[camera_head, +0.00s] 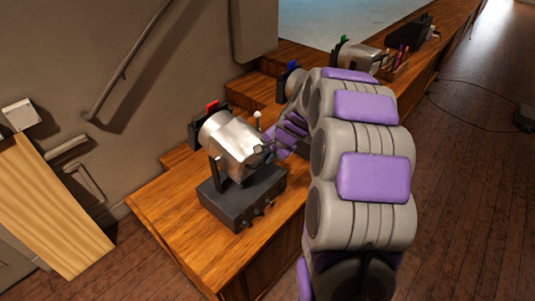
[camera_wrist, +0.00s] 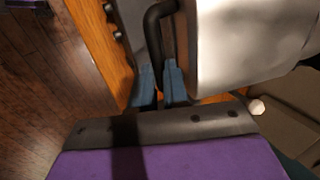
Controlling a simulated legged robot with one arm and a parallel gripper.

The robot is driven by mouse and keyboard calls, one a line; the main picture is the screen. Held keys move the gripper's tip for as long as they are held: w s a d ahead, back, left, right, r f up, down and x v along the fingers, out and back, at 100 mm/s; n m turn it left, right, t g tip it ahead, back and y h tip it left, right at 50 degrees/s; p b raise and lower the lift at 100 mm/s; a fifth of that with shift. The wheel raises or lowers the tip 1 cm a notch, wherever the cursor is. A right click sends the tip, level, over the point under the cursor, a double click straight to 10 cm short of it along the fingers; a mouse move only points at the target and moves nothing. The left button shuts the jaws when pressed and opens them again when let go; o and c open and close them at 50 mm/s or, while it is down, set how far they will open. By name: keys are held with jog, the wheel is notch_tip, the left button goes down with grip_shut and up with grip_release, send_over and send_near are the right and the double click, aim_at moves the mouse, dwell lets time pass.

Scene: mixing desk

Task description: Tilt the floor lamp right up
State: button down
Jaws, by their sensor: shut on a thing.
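A silver floor lamp (camera_head: 232,142) with a red tab at its back sits tilted on a dark box base (camera_head: 243,196) at the near end of the wooden ledge. Its pale housing (camera_wrist: 240,45) fills the upper right of the wrist view. My gripper (camera_wrist: 161,82) has blue fingers shut on the lamp's black curved handle (camera_wrist: 154,35), close beside the housing. In the head view my arm reaches in from the right, and my fingers are mostly hidden there. The far side of the lamp is hidden.
A second lamp with a blue tab (camera_head: 292,67) is partly behind my arm. A third silver lamp (camera_head: 358,55) with a green tab stands farther along the ledge, near several pens (camera_head: 399,58). A handrail (camera_head: 128,62) is on the left wall. Open wooden floor (camera_head: 475,180) lies right.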

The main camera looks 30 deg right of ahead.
notch_tip(320, 180, down, 8)
jog(key=t+y+b, duration=0.1)
jog(key=t+b, duration=0.1)
jog(key=b, duration=0.2)
jog(key=shift+s+a+f+t+b, duration=0.2)
jog(key=shift+s+a+t+b, duration=0.1)
jog(key=shift+s+b, duration=0.05)
jog(key=shift+s+f, duration=0.2)
jog(key=shift+f, duration=0.1)
dwell(0.5)
jog(key=c, duration=1.2)
grip_release()
jog(key=shift+o, duration=0.4)
jog(key=shift+w+d+r, duration=0.15)
jog(key=shift+w+r, duration=0.05)
jog(key=shift+r, duration=0.1)
jog(key=shift+w+d+r, duration=0.1)
jog(key=shift+d+r, duration=0.05)
